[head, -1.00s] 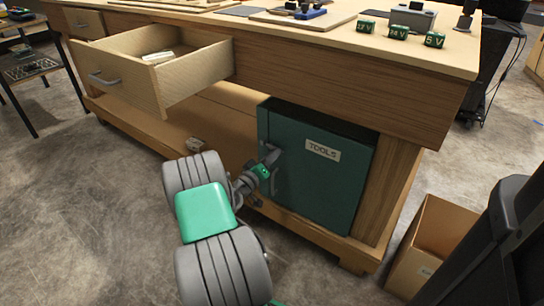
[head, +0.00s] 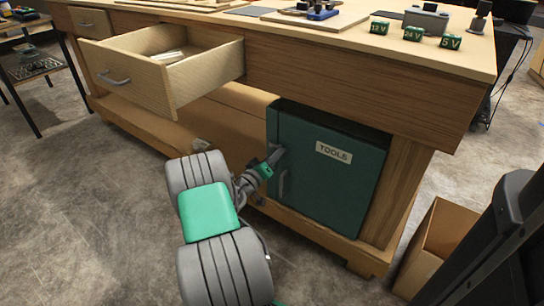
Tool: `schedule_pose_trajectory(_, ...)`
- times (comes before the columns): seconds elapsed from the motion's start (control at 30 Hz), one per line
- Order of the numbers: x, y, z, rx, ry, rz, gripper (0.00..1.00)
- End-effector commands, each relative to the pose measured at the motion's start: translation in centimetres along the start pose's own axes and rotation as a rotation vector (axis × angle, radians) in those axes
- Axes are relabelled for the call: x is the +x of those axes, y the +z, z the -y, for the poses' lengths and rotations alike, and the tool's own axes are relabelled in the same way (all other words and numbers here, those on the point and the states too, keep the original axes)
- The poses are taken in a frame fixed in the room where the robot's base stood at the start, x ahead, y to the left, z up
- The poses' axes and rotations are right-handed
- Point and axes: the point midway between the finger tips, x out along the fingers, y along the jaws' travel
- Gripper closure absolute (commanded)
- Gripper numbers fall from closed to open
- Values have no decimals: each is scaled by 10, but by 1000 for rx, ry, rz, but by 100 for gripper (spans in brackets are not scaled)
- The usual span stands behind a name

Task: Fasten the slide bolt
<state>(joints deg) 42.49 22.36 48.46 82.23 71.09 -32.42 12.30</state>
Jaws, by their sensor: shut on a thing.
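The dark green tool cabinet (head: 345,190), labelled TOOLS, is under the workbench, and its door looks shut. A grey upright handle (head: 282,184) is near the door's left edge. My gripper (head: 272,160) is at that left edge, just above the handle, at the end of my grey and green arm. It is shut on a small part there that looks like the slide bolt. My gripper hides most of that part, so I cannot tell how far the bolt is across.
An open drawer (head: 140,85) juts out at the upper left of the cabinet. A cardboard box (head: 432,245) stands on the floor at the right. Green voltage blocks (head: 412,34) are on the workbench top (head: 350,45).

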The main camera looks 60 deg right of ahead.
Motion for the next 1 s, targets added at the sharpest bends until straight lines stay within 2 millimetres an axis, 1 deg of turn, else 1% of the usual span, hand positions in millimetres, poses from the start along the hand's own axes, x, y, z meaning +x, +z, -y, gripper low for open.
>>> schedule_pose_trajectory(0.13,-2,-5,3,7,-5,-7,100)
schedule_pose_trajectory(0.17,-2,-6,4,7,-6,-8,79)
schedule_pose_trajectory(0.4,-4,-8,6,6,-10,-11,59)
schedule_pose_trajectory(0.43,-4,-7,6,6,-10,-11,58)
schedule_pose_trajectory(0.67,-5,-7,5,5,-9,-10,58)
schedule_pose_trajectory(0.73,-9,-7,5,4,-11,-10,58)
schedule_pose_trajectory(0.83,-24,-8,5,2,-13,-11,58)
schedule_pose_trajectory(1.0,-60,-9,4,1,-12,-12,58)
